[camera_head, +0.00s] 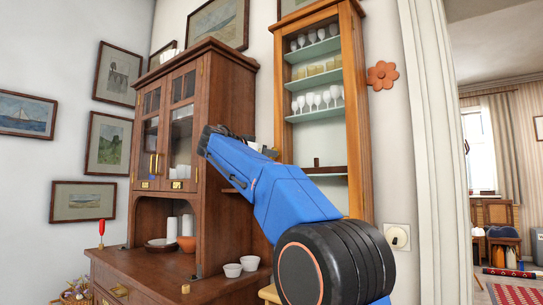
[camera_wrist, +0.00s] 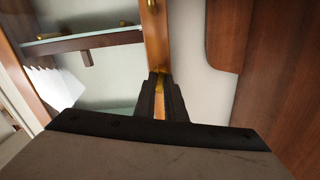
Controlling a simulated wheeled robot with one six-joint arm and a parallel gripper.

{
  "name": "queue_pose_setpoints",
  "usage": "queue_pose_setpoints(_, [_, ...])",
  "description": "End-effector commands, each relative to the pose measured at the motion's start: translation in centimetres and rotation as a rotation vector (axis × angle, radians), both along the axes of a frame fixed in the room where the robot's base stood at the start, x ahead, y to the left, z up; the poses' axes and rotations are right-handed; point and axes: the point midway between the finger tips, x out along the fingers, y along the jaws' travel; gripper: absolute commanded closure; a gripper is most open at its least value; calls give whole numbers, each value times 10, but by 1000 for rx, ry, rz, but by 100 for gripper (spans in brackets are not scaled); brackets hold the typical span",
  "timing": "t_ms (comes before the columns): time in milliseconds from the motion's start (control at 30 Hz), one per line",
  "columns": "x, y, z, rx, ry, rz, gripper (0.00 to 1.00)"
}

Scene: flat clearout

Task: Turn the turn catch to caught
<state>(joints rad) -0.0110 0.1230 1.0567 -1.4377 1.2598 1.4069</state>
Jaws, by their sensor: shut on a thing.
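In the wrist view, my gripper (camera_wrist: 160,78) reaches to the narrow orange-brown frame of the glass cabinet, its two black fingers close together. A small brass piece, which looks like the turn catch (camera_wrist: 160,84), shows between the fingers, and they are shut on it. Most of it is hidden by the fingers, so I cannot tell which way it is turned.
A dark wooden dresser (camera_head: 222,110) stands close on the left. White bowls (camera_head: 233,270) and a red-handled tool (camera_head: 101,228) are on its counter. Glasses (camera_head: 318,101) stand on the cabinet shelves. Another brass fitting (camera_wrist: 152,5) sits farther along the frame. A doorway opens at the right.

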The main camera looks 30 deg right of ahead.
Motion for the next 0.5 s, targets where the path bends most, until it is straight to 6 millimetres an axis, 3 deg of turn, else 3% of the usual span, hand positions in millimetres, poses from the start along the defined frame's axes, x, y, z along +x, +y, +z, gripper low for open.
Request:
queue_pose_setpoints(200, [0,0,0,49,-135,1,100])
queue_pose_setpoints(500, [0,0,0,52,-145,1,100])
